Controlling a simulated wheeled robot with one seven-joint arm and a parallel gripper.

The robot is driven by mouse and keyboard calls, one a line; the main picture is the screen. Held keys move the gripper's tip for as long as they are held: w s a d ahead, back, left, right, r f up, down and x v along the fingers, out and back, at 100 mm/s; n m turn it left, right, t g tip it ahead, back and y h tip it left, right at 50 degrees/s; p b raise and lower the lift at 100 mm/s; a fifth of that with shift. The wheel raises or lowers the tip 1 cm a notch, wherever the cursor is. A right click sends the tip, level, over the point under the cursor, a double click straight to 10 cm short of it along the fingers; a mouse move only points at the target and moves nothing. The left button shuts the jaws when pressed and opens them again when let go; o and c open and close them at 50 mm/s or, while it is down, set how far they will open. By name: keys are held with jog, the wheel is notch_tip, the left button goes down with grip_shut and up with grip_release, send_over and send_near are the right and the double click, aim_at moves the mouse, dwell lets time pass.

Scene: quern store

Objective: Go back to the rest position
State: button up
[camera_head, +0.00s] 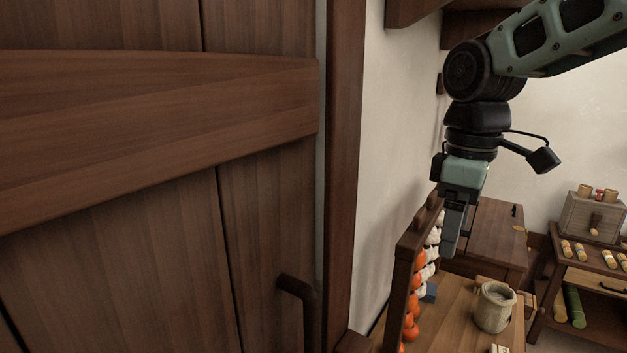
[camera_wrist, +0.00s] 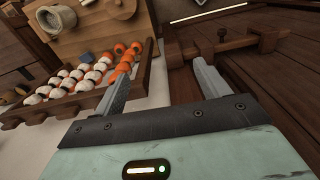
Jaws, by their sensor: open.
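My gripper (camera_head: 451,232) hangs from my arm with its fingers pointing down, in front of the white wall and right of the door. In the wrist view my gripper (camera_wrist: 165,82) shows two grey fingers spread apart with nothing between them. The abacus (camera_wrist: 95,75), with orange and white beads, lies beside the left finger in that view. In the head view the abacus frame (camera_head: 400,285) stands just below and left of the gripper. I cannot tell whether the finger touches it.
A large wooden door (camera_head: 110,130) with a dark handle (camera_head: 303,300) fills the left. A ceramic jar (camera_head: 494,308) stands on a wooden table (camera_head: 450,320). Behind are a wooden chest (camera_head: 490,235) and, at right, a shelf unit (camera_head: 590,275) bearing a box (camera_head: 590,218). White wall is bare behind my arm.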

jog(key=s+a+f+m+b, duration=0.1)
jog(key=s+a+f+b, duration=0.2)
jog(key=s+f+b, duration=0.3)
jog(key=s+a+f+m+b, duration=0.2)
jog(key=s+f+b, duration=0.4)
jog(key=s+f, duration=0.8)
notch_tip(320, 180, down, 5)
jog(key=shift+a+r, duration=0.1)
jog(key=shift+a, duration=0.5)
jog(key=shift+c, duration=0.3)
